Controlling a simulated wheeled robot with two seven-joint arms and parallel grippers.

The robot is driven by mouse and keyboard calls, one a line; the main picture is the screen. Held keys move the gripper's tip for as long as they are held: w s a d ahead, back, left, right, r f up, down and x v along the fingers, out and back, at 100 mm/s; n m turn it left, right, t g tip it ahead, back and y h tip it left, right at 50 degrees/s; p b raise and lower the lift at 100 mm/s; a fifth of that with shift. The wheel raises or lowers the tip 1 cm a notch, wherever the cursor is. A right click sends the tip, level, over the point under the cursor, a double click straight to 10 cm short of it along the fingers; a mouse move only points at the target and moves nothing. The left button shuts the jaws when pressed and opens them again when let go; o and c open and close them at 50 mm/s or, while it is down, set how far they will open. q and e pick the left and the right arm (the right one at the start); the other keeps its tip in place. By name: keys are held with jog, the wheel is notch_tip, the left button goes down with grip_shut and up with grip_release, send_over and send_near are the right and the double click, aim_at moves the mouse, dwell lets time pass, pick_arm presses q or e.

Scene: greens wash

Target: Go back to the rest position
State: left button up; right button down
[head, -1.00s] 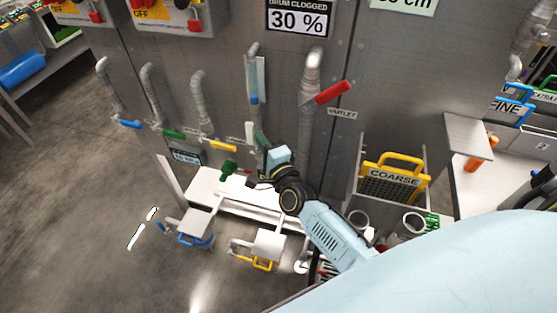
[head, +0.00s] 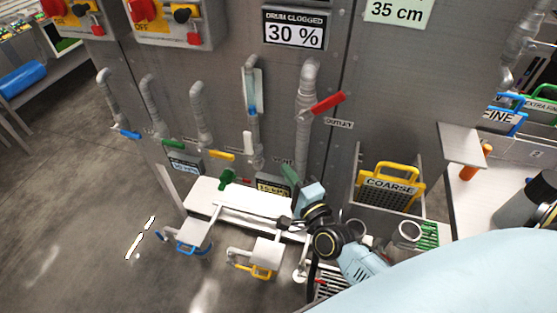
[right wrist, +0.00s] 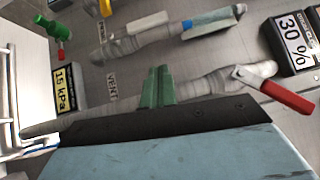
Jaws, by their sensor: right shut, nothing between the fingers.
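My right gripper (head: 290,174) is in the middle of the head view, in front of the grey machine panel and its pipes. Its green fingers, also in the right wrist view (right wrist: 157,88), are pressed together with nothing between them. They appear in front of the pipe with the red lever (right wrist: 275,90). In the head view, that red lever (head: 328,103) is above and to the right of the gripper. My right arm folds back toward the lower right. My left gripper is out of the picture.
A white platform (head: 205,198) with a green handle (head: 227,178) is left of the gripper. A yellow-handled COARSE basket (head: 390,185) is to the right, beside a white counter (head: 462,205). Several pipes run down the panel. Open floor (head: 80,210) lies at left.

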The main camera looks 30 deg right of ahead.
jog(key=s+a+f+n+g, duration=0.1)
jog(key=s+f+n+g, duration=0.3)
jog(key=f, duration=0.6)
jog(key=s+f+n+g, duration=0.2)
jog(key=s+f+n, duration=0.2)
jog(key=s+f, duration=0.45)
jog(key=s+a+f+n+g, duration=0.1)
jog(key=s+f+n+g, duration=0.25)
jog(key=f, duration=0.75)
jog(key=s+d+f+n+g, duration=0.1)
jog(key=s+f+n+g, duration=0.3)
jog(key=s, duration=0.8)
jog(key=s+d+f+n+g, duration=0.1)
jog(key=s+f+n+g, duration=0.3)
jog(key=s+f, duration=0.4)
jog(key=s+n, duration=0.1)
jog(key=s, duration=0.3)
jog(key=shift+d+f+n, duration=0.15)
jog(key=shift+f+n, duration=0.2)
